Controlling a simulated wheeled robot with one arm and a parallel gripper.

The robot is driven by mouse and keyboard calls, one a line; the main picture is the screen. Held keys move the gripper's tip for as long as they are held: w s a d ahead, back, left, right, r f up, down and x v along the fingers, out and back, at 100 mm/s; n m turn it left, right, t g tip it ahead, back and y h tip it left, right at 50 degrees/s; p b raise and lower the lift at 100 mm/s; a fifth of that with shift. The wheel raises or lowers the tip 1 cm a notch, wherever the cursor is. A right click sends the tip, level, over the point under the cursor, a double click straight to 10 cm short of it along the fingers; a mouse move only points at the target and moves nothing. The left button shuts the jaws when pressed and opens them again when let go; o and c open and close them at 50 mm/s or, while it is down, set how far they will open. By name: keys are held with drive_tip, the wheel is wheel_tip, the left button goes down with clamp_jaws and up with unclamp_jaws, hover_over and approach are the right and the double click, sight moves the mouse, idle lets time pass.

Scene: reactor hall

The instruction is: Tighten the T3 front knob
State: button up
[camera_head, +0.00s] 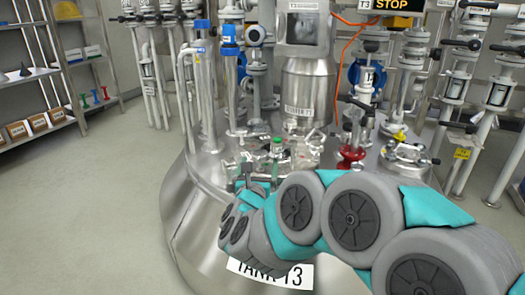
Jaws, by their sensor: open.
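Tank T3 (185,215) is a large shiny steel vessel with a "TANK T3" label (270,272) on its front. A round hatch with clamp fittings (300,152) and a green-topped fitting (277,147) sits on its top. I cannot tell which fitting is the front knob; my arm covers part of the hatch's front side. My teal and grey arm reaches in from the lower right. My gripper (247,181) is small and partly hidden at the arm's far end, by the hatch's front left edge. It is open; I cannot tell whether it touches anything.
A red handwheel valve (350,157) stands right of the hatch. Upright pipes and blue-capped valves (229,45) rise behind and left. An orange cable (345,55) hangs near a STOP sign (393,5). Shelves with boxes (38,123) stand far left; the floor between is clear.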

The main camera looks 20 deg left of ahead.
sight(261, 152)
drive_tip(key=shift+x, duration=3.45)
drive_tip(key=shift+f, duration=0.1)
drive_tip(key=c, duration=1.4)
drive_tip(key=shift+o, duration=0.2)
drive_tip(key=shift+a+b, duration=0.1)
drive_tip(key=shift+b, duration=0.2)
